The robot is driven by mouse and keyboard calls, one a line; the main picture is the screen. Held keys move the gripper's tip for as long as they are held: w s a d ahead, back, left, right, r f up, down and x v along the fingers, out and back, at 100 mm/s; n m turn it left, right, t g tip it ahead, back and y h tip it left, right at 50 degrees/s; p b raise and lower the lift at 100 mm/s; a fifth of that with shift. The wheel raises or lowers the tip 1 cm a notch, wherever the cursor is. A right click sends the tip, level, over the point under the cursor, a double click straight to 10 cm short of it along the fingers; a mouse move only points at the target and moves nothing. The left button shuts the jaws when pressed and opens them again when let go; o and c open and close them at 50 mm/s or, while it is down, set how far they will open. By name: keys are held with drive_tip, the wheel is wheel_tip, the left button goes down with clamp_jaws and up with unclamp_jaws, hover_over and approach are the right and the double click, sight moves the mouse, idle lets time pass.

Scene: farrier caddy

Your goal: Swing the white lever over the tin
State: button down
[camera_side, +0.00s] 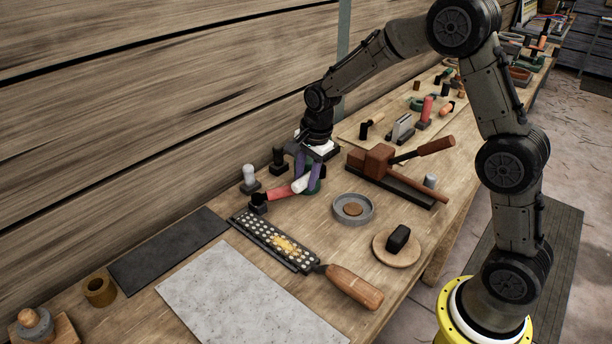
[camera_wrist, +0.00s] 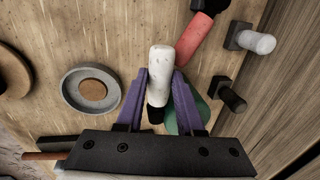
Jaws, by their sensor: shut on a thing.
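The white lever (camera_wrist: 160,68) is a pale rounded bar with a black part at its lower end in the wrist view. My gripper (camera_wrist: 160,78) has its two purple fingers shut on it, one on each side. In the side view the lever (camera_side: 301,184) shows low between the fingers of my gripper (camera_side: 307,183). The tin (camera_side: 352,208) is a round grey dish with a brown disc inside, to the right of the lever. It also shows at the left in the wrist view (camera_wrist: 68,86). The lever is beside the tin, apart from it. A green base (camera_wrist: 190,118) is partly hidden behind the fingers.
A red bar (camera_side: 278,194) with a black end lies close to the lever. White-topped (camera_side: 249,174) and black (camera_side: 278,158) upright knobs stand behind. A wooden-handled rasp (camera_side: 280,245), a brown clamp-like block (camera_side: 371,162) and a round board with a black block (camera_side: 397,247) surround the tin.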

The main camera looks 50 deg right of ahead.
drive_tip(key=shift+s, duration=0.1)
drive_tip(key=shift+s+d+r+n+g+y, duration=0.1)
drive_tip(key=shift+s+d+n+g+y, duration=0.2)
drive_tip(key=shift+s+d+n, duration=1.4)
drive_tip(key=shift+s+a+f+n+g+y, duration=0.1)
drive_tip(key=shift+n+g+y, duration=0.25)
drive_tip(key=shift+n, duration=2.95)
drive_tip(key=shift+s+d+r+n+g+y, duration=0.15)
drive_tip(key=shift+s+d+n+y, duration=0.55)
drive_tip(key=shift+n, duration=1.8)
drive_tip(key=shift+s+d+h, duration=0.2)
drive_tip(key=shift+d+h, duration=0.05)
drive_tip(key=c, duration=0.5)
unclamp_jaws()
